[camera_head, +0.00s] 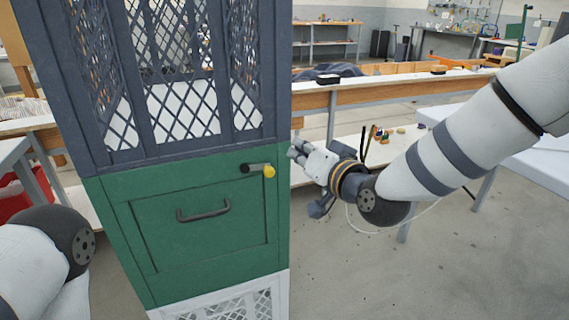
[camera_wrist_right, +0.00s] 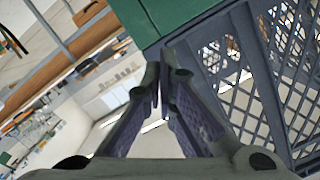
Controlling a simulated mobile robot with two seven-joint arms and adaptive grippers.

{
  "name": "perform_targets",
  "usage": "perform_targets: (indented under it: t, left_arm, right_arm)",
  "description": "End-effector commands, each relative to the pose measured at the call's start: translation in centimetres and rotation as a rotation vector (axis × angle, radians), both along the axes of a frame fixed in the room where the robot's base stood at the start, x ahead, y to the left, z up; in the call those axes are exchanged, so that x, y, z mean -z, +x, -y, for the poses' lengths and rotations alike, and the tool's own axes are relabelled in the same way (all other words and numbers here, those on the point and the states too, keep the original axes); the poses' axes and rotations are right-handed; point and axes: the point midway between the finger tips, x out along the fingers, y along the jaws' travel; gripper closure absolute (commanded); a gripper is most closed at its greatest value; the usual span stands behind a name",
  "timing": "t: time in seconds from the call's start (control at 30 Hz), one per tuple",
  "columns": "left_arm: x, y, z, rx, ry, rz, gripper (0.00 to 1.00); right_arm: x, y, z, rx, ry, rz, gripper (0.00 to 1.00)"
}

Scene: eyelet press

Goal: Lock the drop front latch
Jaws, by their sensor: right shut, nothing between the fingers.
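The drop front (camera_head: 200,232) is a green panel with a dark bar handle (camera_head: 203,211), flush in the green section of a tall cabinet. The latch (camera_head: 258,169) is a dark bar with a yellow end, lying about level at the panel's upper right. My right gripper (camera_head: 296,151) is just right of the cabinet's edge at about latch height, apart from the latch. Its fingers are together and empty, as the right wrist view (camera_wrist_right: 159,72) also shows. The latch is not visible in the wrist view. My left gripper is out of view.
A dark blue mesh cage (camera_head: 170,85) stands above the green section, and a white mesh section (camera_head: 235,305) is below. A wooden workbench (camera_head: 385,92) runs behind. Open floor lies right of the cabinet, below my right arm.

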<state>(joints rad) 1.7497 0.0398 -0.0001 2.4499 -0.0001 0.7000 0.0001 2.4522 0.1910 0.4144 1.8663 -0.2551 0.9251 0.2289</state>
Motion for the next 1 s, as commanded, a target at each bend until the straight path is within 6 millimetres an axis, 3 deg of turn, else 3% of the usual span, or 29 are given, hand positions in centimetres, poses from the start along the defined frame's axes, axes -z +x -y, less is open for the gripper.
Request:
perform_targets:
  t: [0.13,0.4,1.0]
  left_arm:
    - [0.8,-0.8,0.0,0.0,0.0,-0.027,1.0]
    - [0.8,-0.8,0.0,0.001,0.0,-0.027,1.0]
    - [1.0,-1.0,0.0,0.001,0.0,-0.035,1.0]
  right_arm:
    - [1.3,2.6,-1.3,-0.001,-0.001,-0.008,1.0]
    - [3.6,2.0,-3.0,0.0,0.001,0.0,1.0]
    - [4.2,2.0,-3.0,0.001,0.035,-0.013,1.0]
